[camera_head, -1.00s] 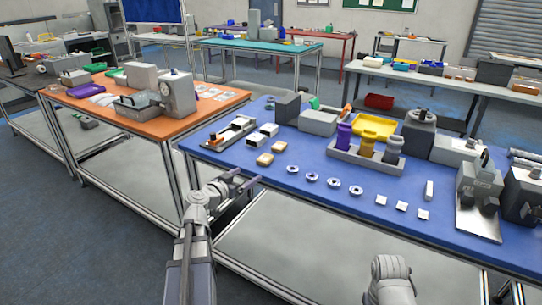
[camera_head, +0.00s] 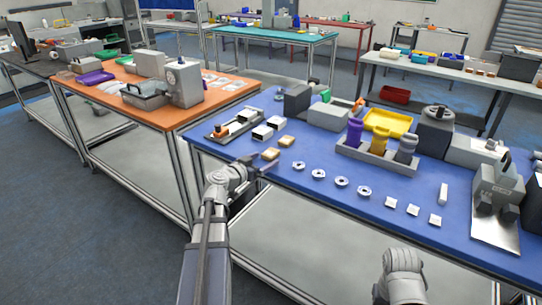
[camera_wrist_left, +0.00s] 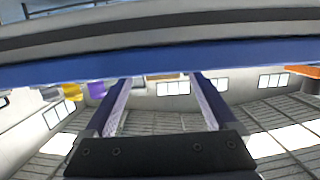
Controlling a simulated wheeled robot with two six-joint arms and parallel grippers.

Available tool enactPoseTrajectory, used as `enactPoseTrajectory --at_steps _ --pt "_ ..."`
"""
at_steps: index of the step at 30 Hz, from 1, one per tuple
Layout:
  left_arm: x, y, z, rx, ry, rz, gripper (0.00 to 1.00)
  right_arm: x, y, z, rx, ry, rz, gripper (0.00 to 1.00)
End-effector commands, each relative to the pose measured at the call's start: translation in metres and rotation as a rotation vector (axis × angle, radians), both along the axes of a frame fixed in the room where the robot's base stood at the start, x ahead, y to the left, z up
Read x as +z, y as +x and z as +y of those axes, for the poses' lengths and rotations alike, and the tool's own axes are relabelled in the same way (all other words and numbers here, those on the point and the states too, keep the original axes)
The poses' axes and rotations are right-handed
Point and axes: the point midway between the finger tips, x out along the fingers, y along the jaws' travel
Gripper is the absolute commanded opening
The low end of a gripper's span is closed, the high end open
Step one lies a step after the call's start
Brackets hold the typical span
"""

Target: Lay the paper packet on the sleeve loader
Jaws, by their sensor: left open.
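Two small tan packets lie near the left front edge of the blue table, the nearer paper packet (camera_head: 270,154) and another tan packet (camera_head: 287,141) just behind it. What looks like the sleeve loader (camera_head: 222,132), a low grey device with an orange and dark part, sits at the table's left corner. My left gripper (camera_head: 262,166) is at the table's front edge, close to the nearer packet in the picture and touching nothing I can make out. In the left wrist view its two fingers (camera_wrist_left: 160,88) are apart with nothing between them.
Several metal rings (camera_head: 319,173) and white squares (camera_head: 413,209) line the front. A grey rack (camera_head: 375,160) holds coloured bottles. The blue table's edge (camera_wrist_left: 200,56) crosses the left wrist view.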

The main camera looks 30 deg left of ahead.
Motion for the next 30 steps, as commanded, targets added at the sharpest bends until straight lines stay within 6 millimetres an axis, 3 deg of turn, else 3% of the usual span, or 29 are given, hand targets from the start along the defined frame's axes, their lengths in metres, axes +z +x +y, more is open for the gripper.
enactPoseTrajectory --at_steps 5,12,16,23,30 --pt "0.001 0.005 0.001 0.001 0.000 0.000 0.91 0.001 0.000 0.000 0.000 0.000 0.000 0.50" --pt "0.006 0.037 0.002 -0.001 0.000 0.000 0.91 0.006 0.000 0.000 0.000 0.000 0.000 0.50" --pt "0.000 0.052 0.000 -0.001 -0.001 -0.001 0.91 0.000 0.000 0.000 0.000 0.000 0.000 0.50" --pt "0.000 0.053 -0.001 0.000 -0.001 0.000 0.91 0.000 0.000 0.000 0.000 0.000 0.000 0.50" --pt "0.000 0.053 -0.001 0.001 -0.001 0.000 0.65 0.000 0.000 0.000 0.000 0.000 0.000 0.50"
